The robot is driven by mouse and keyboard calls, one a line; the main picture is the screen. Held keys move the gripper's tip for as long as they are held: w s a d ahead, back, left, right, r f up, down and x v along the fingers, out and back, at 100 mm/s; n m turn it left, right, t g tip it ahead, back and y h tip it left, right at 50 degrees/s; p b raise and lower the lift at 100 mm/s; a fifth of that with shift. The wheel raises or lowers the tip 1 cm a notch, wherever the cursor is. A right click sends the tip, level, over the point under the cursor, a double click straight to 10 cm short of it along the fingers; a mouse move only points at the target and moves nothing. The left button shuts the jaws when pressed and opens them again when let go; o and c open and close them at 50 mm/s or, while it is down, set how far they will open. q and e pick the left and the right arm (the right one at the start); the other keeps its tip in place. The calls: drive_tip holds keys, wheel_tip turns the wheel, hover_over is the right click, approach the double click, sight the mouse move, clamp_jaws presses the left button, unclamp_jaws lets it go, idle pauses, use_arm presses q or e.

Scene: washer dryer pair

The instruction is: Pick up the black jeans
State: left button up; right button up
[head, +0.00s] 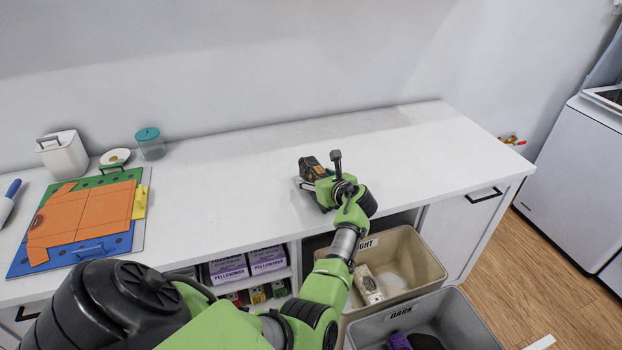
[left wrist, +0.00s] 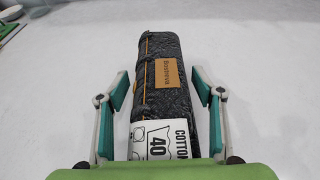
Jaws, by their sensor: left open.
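The black jeans (head: 311,167) lie rolled up on the white countertop. In the left wrist view the jeans (left wrist: 167,50) show dark denim, orange stitching, a tan label and a white care tag reading "COTTON 40". My left gripper (head: 318,184) is at the near side of the jeans, low over the counter. In the left wrist view my left gripper (left wrist: 161,80) is open, with one finger on each side of the roll. A gap shows on the left; the right finger is very close to the jeans. The near end of the roll is hidden by the gripper body. My right gripper is not in view.
On the counter (head: 230,190), a folding board with orange and blue panels (head: 82,215), a white container (head: 63,158) and a teal-lidded jar (head: 150,145) stand at left. Below are a light bin (head: 425,262) and a dark bin (head: 465,320). The counter right of the jeans is clear.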

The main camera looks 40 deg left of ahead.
use_arm(q)
drive_tip(key=shift+d+r, duration=0.15)
drive_tip(key=shift+d, duration=0.15)
drive_tip(key=shift+s+d+r, duration=0.15)
drive_tip(key=shift+d+r, duration=0.2)
drive_tip(key=shift+d, duration=0.2)
drive_tip(key=c, duration=1.4)
drive_tip(key=shift+a+r, duration=0.1)
drive_tip(key=c, duration=0.3)
drive_tip(key=shift+a, duration=0.1)
drive_tip(key=r, duration=0.3)
drive_tip(key=shift+a+r, duration=0.2)
drive_tip(key=shift+r, duration=0.1)
wheel_tip(320, 180, up, 6)
drive_tip(key=shift+d+f, duration=0.15)
drive_tip(key=shift+f, duration=0.1)
drive_tip(key=shift+r, duration=0.35)
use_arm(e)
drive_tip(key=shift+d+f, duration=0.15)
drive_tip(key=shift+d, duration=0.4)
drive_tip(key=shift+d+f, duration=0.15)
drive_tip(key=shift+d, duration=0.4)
